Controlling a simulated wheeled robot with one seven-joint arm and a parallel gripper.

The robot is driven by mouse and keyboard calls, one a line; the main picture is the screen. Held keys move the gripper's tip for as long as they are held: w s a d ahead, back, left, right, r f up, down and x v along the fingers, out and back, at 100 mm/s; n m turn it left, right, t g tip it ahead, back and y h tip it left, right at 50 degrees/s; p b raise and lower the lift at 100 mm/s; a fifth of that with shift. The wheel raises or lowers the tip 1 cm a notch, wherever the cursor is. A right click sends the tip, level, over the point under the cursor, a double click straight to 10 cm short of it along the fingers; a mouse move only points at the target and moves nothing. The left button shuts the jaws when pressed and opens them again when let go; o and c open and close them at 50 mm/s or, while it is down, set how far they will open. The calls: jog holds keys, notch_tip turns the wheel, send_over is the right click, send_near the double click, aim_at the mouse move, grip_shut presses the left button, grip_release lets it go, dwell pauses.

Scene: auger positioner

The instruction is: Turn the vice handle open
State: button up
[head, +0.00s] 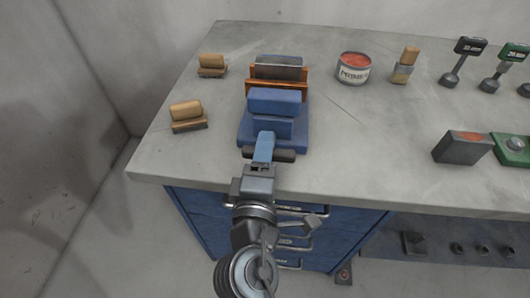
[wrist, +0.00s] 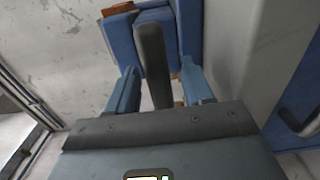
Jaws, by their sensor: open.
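The blue vice (head: 274,128) stands at the table's front edge, its jaws toward the back. Its handle (head: 284,155) is a dark rounded bar lying roughly level across the vice's front. My gripper (head: 265,140) reaches in from the front and covers the middle of the handle in the head view. In the wrist view, my gripper (wrist: 160,85) is open, with one blue finger on each side of the dark handle (wrist: 153,55). A gap shows between the handle and each finger. The vice's blue body (wrist: 188,30) shows behind the handle. The handle's near end is hidden by my gripper's body.
The grey table (head: 335,130) is clear right of the vice. Two wooden-handled brushes (head: 187,115) (head: 212,65) lie left of it. A primer tin (head: 354,68) and a small wooden-topped block (head: 405,65) stand right. Blue drawers (head: 340,235) with handles are below the table edge.

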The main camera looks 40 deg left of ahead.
jog(key=b+v, duration=0.1)
jog(key=v, duration=0.6)
jog(key=shift+s, duration=0.4)
jog(key=shift+d, duration=0.2)
